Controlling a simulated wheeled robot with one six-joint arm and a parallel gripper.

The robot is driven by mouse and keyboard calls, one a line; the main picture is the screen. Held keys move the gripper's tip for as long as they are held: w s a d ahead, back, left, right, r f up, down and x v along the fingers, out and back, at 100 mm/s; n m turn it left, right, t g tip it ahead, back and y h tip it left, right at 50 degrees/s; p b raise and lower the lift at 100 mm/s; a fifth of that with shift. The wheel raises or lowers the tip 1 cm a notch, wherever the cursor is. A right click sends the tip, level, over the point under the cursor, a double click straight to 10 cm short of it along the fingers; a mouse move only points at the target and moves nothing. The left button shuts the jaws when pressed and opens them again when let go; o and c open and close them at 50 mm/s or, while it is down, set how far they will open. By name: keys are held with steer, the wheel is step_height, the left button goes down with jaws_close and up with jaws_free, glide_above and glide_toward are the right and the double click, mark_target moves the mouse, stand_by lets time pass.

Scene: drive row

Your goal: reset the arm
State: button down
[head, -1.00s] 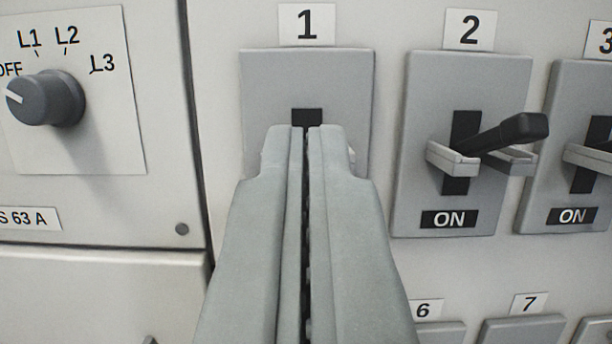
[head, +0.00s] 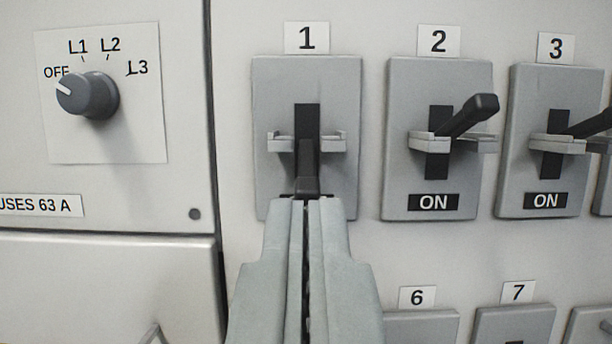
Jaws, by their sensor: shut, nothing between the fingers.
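My gripper (head: 306,203) is shut and empty, its fingers pointing at the panel from the bottom middle of the head view. Its tips overlap the lower part of switch 1 (head: 342,185) in the picture; I cannot tell whether they touch it. Switch 1's black lever (head: 308,170) points down and toward me, its lower end just above the fingertips. The lower part of the switch 1 plate is hidden behind the fingers.
Switch 2 (head: 400,180) and switch 3 (head: 525,180) stand to the right, levers raised, with ON showing. A rotary knob (head: 95,95) on the left points at OFF. Plates labelled 6 (head: 417,297) and 7 (head: 518,292) are below right.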

steer(key=s+f+g, duration=0.1)
steer(key=s+f, duration=0.4)
steer(key=s, duration=0.9)
steer(key=s+f+g, duration=0.2)
steer(key=s+f, duration=0.3)
steer(key=s, duration=0.8)
steer(key=s+f+g, duration=0.1)
steer(key=s+f, duration=0.5)
steer(key=s, duration=0.8)
steer(key=shift+s+g, duration=0.3)
steer(key=shift+g, duration=0.1)
steer(key=shift+w+r, duration=0.1)
steer(key=shift+r, duration=0.05)
